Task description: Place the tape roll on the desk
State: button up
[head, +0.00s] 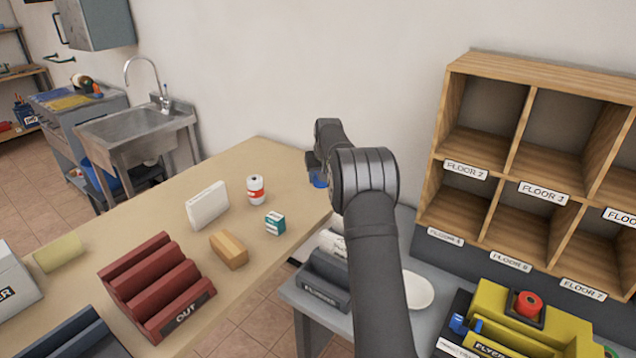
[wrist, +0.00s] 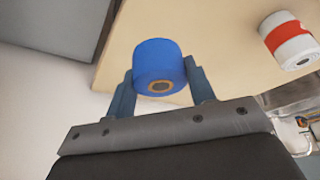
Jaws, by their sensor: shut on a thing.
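The blue tape roll (wrist: 158,62) is between the two fingers of my gripper (wrist: 160,82) in the wrist view, and the gripper is shut on it. In the head view only a small blue part of the roll (head: 319,178) shows beside my arm; my wrist hides the rest. My gripper (head: 315,170) is at the far right end of the beige desk (head: 275,165). I cannot tell whether the roll touches the desk top or is above it.
The far desk end is clear. A wooden mailbox shelf (head: 530,180) stands right.

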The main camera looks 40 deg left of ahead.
send_over(297, 199)
jog(key=s, duration=0.1)
jog(key=f, duration=0.5)
jog(key=shift+d+f, duration=0.3)
jog(key=shift+d, duration=0.1)
notch_tip(297, 199, down, 2)
jog(key=shift+d+f, duration=0.1)
jog(key=shift+f, duration=0.6)
jog(key=shift+f, duration=0.15)
jog(key=o, duration=1)
jog(key=v, duration=1.6)
jog(key=shift+o, duration=0.5)
jog(key=shift+s+d+r, duration=0.1)
jog(key=shift+d+r, duration=0.1)
jog(key=shift+r, duration=0.4)
